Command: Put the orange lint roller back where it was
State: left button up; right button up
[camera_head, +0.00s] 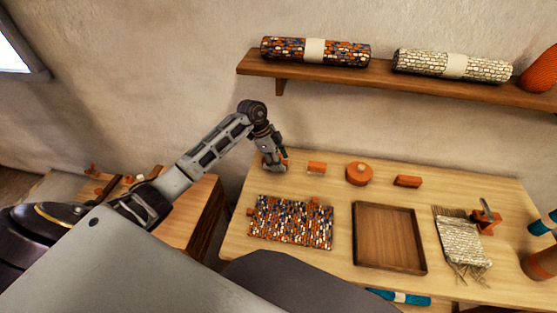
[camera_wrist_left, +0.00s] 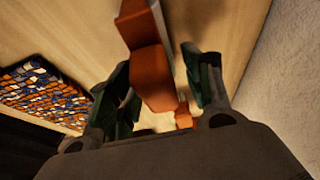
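My left gripper (camera_head: 276,164) is low over the back left of the wooden table, its fingers pointing down. In the left wrist view its two green-padded fingers (camera_wrist_left: 163,82) stand apart. An orange object (camera_wrist_left: 152,78) with a blocky lower part and a paler edge is between them, with a gap visible to the right finger. It looks like the lint roller, but I cannot be sure. A smaller orange piece (camera_wrist_left: 183,116) shows below it. In the head view the gripper mostly hides what is at its fingertips. My right gripper is not in view.
An orange block (camera_head: 316,168), a round orange piece (camera_head: 359,174) and another orange block (camera_head: 407,181) stand along the back of the table. In front are a multicoloured woven mat (camera_head: 290,222), an empty wooden tray (camera_head: 425,240) and a pale fringed weave (camera_head: 462,240). A shelf (camera_head: 385,82) holds rolled rugs.

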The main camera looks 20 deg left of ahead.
pick_arm(q)
jog(key=shift+r, duration=0.1)
jog(key=shift+v, duration=3.8)
